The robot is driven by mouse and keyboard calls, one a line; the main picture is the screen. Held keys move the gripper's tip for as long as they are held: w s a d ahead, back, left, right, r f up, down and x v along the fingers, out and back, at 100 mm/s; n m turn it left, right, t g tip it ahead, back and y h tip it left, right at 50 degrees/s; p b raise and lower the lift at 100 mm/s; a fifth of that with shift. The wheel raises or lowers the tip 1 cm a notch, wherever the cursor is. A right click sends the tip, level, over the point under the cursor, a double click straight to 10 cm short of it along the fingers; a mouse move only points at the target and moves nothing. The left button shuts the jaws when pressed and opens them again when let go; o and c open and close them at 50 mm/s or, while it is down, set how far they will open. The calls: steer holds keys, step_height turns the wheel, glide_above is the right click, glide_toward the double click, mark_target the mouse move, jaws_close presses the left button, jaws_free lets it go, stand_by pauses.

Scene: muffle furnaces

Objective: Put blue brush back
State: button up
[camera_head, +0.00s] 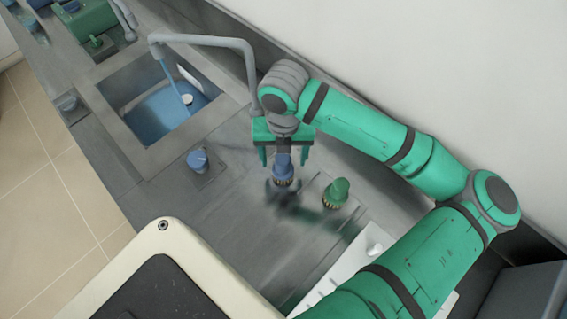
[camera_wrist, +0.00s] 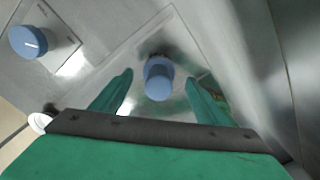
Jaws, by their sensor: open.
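The blue brush (camera_head: 283,170) stands upright on the grey counter, with dark bristles showing under its blue top. In the wrist view the blue brush (camera_wrist: 158,80) shows from above as a round blue top. My gripper (camera_head: 284,160) is open above the counter with its fingers pointing down. In the wrist view my gripper (camera_wrist: 161,82) has one finger to each side of the brush top, with a gap on both sides. I cannot tell how far the fingertips reach down beside the brush.
A green brush (camera_head: 336,192) stands close by to the right. A blue knob (camera_head: 198,160) on a square plate is to the left, also in the wrist view (camera_wrist: 28,42). A sink (camera_head: 125,88) with blue inside and a grey faucet (camera_head: 205,41) lies behind. A white rack (camera_head: 352,262) is in front.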

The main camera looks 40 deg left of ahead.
step_height(320, 180, up, 6)
steer(key=shift+r, duration=0.15)
steer(key=shift+d, duration=0.1)
stand_by(0.6)
